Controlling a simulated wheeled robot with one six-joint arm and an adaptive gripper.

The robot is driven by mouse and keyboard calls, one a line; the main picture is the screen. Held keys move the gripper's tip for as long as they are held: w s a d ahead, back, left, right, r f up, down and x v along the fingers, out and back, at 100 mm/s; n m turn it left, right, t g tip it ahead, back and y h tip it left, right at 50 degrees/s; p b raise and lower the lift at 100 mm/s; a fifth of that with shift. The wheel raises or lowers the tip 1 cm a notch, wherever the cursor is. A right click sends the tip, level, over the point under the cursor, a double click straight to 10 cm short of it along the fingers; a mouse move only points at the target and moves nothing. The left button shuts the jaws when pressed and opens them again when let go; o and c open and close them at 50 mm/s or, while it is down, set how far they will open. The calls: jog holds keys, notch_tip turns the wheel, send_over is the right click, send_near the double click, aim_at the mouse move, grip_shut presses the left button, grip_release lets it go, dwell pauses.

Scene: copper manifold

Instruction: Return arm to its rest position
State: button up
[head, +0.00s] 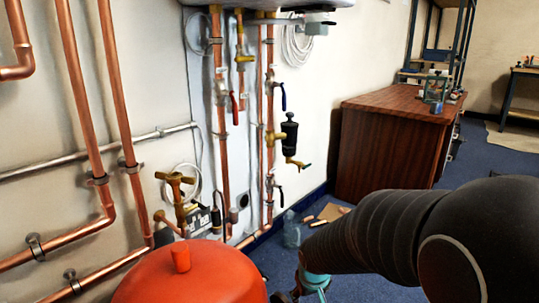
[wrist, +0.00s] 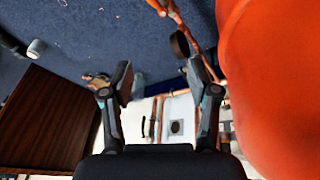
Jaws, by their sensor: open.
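My gripper (wrist: 159,84) is in the wrist view, with its two dark fingers spread apart and nothing between them. In the head view, my black arm (head: 375,235) reaches in from the right, and its end is low in the picture, just right of a red tank (head: 190,272). The gripper's fingers cannot be made out clearly there. The red tank also fills the right side of the wrist view (wrist: 275,80), close beside the right finger.
Copper pipes (head: 88,95) and valves (head: 235,108) run along the wall at left and centre. A brown wooden cabinet (head: 385,150) stands behind my arm. Small items (head: 330,212) lie on the blue floor by the wall. Open carpet (head: 505,160) shows at right.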

jog(key=s+d+r+m+p, duration=0.1)
jog(key=s+d+r+p, duration=0.2)
jog(key=s+r, duration=0.7)
jog(key=s+d+r+m+t+p, duration=0.1)
jog(key=s+r+p, duration=0.3)
jog(key=s+r, duration=0.6)
notch_tip(320, 180, up, 4)
jog(key=shift+s+d+f+m+t, duration=0.15)
jog(key=shift+s+d+m+t, duration=0.15)
jog(key=shift+d+m, duration=0.45)
